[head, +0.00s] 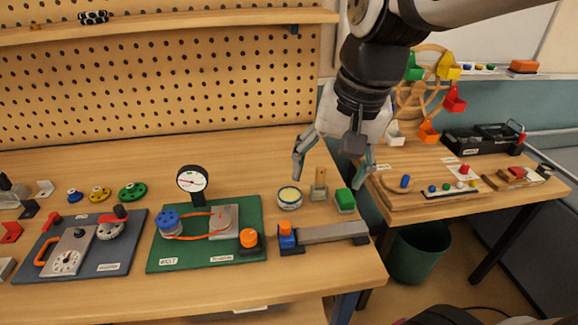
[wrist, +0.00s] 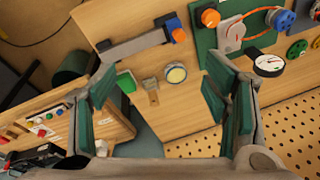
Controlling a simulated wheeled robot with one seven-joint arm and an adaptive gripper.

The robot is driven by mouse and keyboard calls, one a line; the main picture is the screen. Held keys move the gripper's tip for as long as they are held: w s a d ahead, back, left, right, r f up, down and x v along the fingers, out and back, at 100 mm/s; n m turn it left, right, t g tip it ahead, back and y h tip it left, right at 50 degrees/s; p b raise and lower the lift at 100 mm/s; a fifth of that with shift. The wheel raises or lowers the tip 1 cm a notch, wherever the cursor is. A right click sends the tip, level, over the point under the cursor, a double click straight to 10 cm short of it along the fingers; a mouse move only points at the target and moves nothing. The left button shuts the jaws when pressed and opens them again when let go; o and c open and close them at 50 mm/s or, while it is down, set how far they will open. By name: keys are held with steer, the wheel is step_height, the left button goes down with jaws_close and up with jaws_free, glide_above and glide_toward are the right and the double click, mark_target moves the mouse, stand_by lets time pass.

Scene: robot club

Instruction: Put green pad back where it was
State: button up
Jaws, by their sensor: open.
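The green pad (head: 345,200) is a small green block on the workbench (head: 330,265), close to its right edge. It also shows in the wrist view (wrist: 126,82), left of centre. My gripper (head: 331,172) is open and empty above the bench, fingers pointing down. Its fingers are wide apart on either side in the wrist view (wrist: 158,98), with the pad nearer the left finger. No contact with the pad is visible.
A small wooden-handled tool (head: 319,185) and a round tin (head: 289,198) stand left of the pad. A grey bar with a blue and orange knob (head: 330,234) lies in front. A pegboard (head: 160,80) rises behind. A green bin (head: 421,250) stands beyond the bench's right edge.

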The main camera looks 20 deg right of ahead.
steer(key=s+a+n+t, duration=0.1)
steer(key=s+a+n, duration=0.2)
steer(key=s+n, duration=0.4)
steer(key=shift+s+a+h, duration=0.3)
steer(key=shift+s+a, duration=0.05)
steer(key=shift+s, duration=0.55)
